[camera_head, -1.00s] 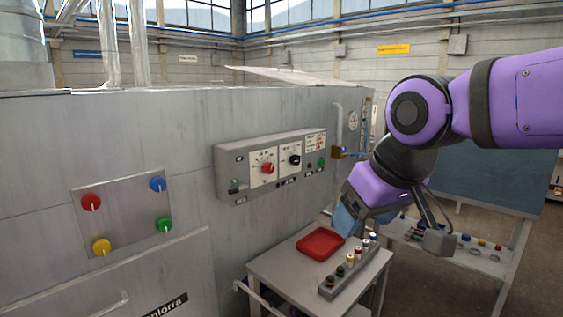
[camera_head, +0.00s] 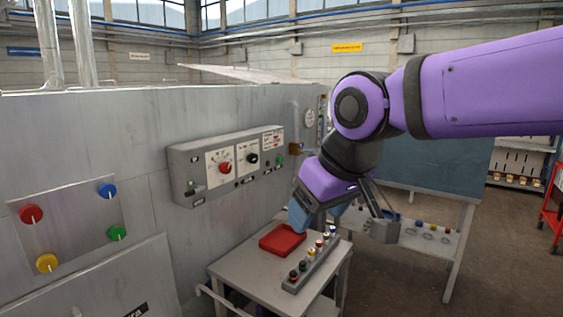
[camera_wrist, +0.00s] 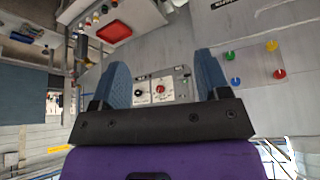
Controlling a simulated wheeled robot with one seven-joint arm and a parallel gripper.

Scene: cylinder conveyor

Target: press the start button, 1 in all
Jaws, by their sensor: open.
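A grey control box (camera_head: 228,163) is mounted on the machine's metal wall. It carries a red knob (camera_head: 225,168), a black knob (camera_head: 252,158), a green button (camera_head: 280,161) at its right end and another small green part (camera_head: 195,184) at its left end. The labels are too small to read, so I cannot tell which one is the start button. My gripper (camera_head: 335,214) is open and empty, to the right of the box and apart from it. In the wrist view the box (camera_wrist: 162,91) shows between the two blue fingers of my gripper (camera_wrist: 162,72), some way off.
A panel (camera_head: 70,222) with red, blue, yellow and green knobs is on the wall at left. A small table (camera_head: 245,272) below the box holds a red tray (camera_head: 283,241) and a rack of several small cylinders (camera_head: 312,263). A blue board (camera_head: 440,165) stands behind my arm.

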